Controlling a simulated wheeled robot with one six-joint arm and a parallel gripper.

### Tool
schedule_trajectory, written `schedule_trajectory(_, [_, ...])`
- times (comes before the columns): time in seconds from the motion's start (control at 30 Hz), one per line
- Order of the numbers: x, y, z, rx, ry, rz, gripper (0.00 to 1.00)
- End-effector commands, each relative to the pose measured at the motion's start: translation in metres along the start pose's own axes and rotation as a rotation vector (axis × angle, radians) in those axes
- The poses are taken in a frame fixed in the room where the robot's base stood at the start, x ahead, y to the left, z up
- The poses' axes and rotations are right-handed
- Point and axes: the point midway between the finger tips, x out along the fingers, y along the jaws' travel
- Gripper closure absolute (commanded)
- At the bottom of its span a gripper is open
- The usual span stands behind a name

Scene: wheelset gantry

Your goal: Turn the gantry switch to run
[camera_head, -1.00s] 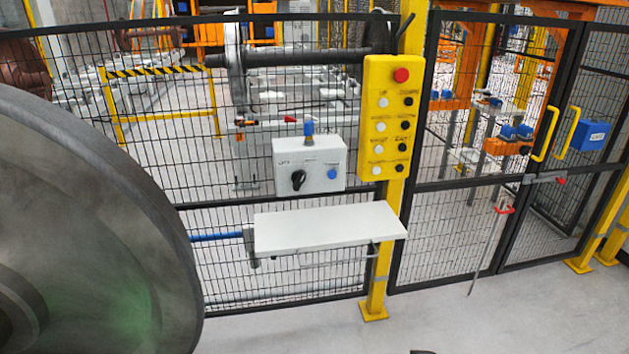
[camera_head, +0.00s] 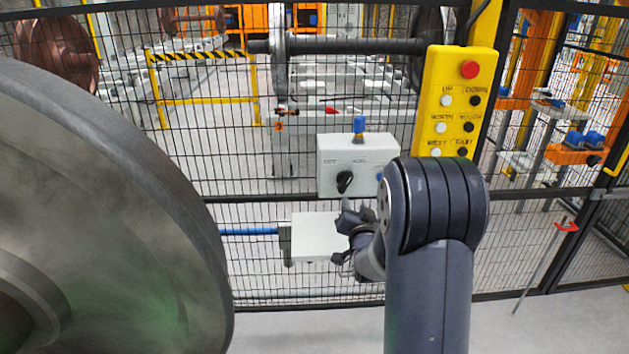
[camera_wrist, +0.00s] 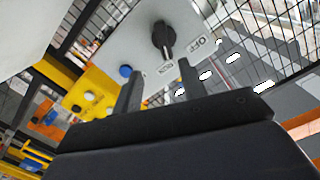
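The switch box (camera_head: 333,160) is a pale grey box on the mesh fence, with a black rotary knob (camera_head: 344,182) at its lower left. In the wrist view the knob (camera_wrist: 164,38) lies just beyond my fingertips, roughly in line with the gap between them. An OFF label (camera_wrist: 197,42) shows beside it; another label is too small to read. A blue button (camera_wrist: 125,71) is on the same face. My gripper (camera_wrist: 158,75) is open and empty, with its two fingers apart. In the head view my gripper (camera_head: 348,225) is below the box, partly hidden by my arm.
A yellow pendant panel (camera_head: 455,90) with a red button stands right of the box. A large grey wheel (camera_head: 110,220) fills the left. Mesh fence lies behind the box.

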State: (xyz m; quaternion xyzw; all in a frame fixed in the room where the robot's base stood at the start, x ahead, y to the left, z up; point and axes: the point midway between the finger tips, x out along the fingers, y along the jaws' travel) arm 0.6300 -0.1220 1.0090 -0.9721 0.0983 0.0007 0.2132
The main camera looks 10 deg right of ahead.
Motion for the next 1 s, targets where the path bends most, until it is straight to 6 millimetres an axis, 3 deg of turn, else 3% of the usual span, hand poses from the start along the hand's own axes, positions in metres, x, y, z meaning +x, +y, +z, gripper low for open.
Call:
schedule_trajectory(0.33, [0.023,0.006,-0.002,0.017,0.043,-0.011,0.60])
schedule_trajectory(0.7, [0.083,0.005,-0.005,0.016,0.042,-0.011,0.60])
schedule_trajectory(1.0, [0.113,0.005,-0.004,0.016,0.040,-0.010,0.60])
